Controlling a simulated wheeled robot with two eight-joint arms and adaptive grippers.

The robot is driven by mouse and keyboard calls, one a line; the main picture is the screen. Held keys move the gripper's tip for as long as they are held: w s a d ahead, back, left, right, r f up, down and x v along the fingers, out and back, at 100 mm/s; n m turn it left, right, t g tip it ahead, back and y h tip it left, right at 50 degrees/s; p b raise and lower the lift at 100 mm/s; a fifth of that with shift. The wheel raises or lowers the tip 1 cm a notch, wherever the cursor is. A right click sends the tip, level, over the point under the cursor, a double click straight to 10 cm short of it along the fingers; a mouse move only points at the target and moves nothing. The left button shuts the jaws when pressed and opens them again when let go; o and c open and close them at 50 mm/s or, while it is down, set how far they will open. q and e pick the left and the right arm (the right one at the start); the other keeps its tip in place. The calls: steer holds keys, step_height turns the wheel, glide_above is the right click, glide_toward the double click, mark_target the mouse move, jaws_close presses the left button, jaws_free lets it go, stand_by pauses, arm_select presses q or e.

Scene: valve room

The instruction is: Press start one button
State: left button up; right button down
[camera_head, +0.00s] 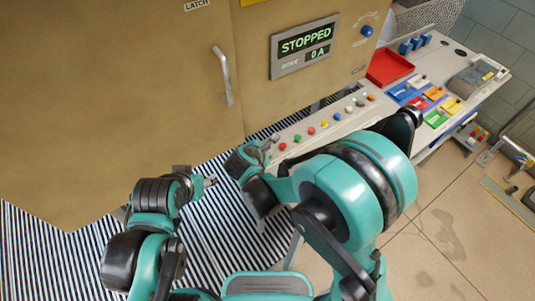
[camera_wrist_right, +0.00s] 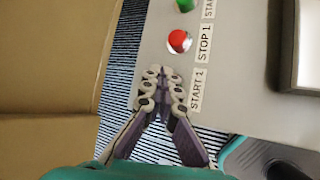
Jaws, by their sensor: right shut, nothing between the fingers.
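A pale panel (camera_head: 330,124) carries a row of coloured buttons. In the right wrist view a red button (camera_wrist_right: 179,41) sits beside the label STOP 1, with a green button (camera_wrist_right: 185,5) beyond it. The START 1 label (camera_wrist_right: 197,90) is just right of my right gripper (camera_wrist_right: 161,72). Its fingers are shut and empty, their tips over the spot beside that label. They hide any button there; I cannot tell whether they touch it. In the head view the right gripper (camera_head: 272,141) is at the panel's near left end. My left gripper (camera_head: 209,181) is away from the panel, over the striped floor.
A tan cabinet (camera_head: 110,95) with a handle (camera_head: 222,75) stands behind the panel. Its display (camera_head: 304,45) reads STOPPED and 0 A. A red tray (camera_head: 389,67) and coloured blocks lie on the bench to the right. Striped floor (camera_head: 60,255) is open at left.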

steer(key=shift+f+b, duration=0.5)
steer(key=shift+f, duration=0.1)
stand_by(0.7)
steer(key=shift+r, duration=0.15)
steer(key=shift+r+p, duration=0.6)
steer(key=shift+r, duration=0.15)
steer(key=shift+r+p, duration=1.85)
steer(key=shift+r, duration=0.7)
